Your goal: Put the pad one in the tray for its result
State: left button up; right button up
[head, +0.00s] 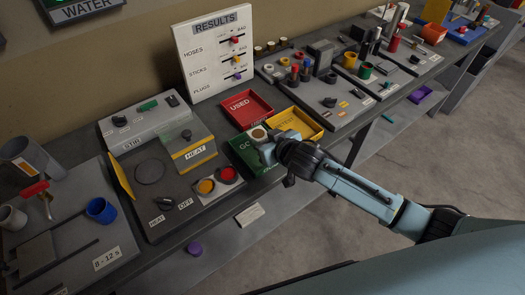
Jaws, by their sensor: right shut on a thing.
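My right gripper (263,143) is shut on a small round piece, pale-rimmed with a brown centre, which looks like a pad (258,133). The gripper holds it over the trays, near where the green tray (243,149), red tray and yellow tray meet. The green tray's label starts with "GO"; the gripper hides the rest. I cannot tell how high the pad is above the trays. My left gripper is not in view.
A white RESULTS board (213,50) with sliders for hoses, sticks and plugs stands behind the trays. A grey heater station (148,203) with a STIR box (144,124) lies to the left. Boards with small parts (330,98) fill the bench to the right.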

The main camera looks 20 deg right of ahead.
notch_tip(320, 180, down, 3)
jog(key=shift+w+r, duration=0.1)
jog(key=shift+r, duration=0.1)
notch_tip(320, 180, down, 3)
jog(key=shift+f+b, duration=0.1)
jog(key=shift+b, duration=0.35)
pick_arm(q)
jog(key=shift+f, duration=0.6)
pick_arm(e)
jog(key=shift+f, duration=0.3)
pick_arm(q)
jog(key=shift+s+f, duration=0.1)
pick_arm(e)
jog(key=shift+f, duration=0.1)
jog(key=o, duration=1)
jog(key=shift+c, duration=0.2)
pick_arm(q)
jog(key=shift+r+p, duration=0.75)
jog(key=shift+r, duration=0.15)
pick_arm(e)
jog(key=v, duration=1.2)
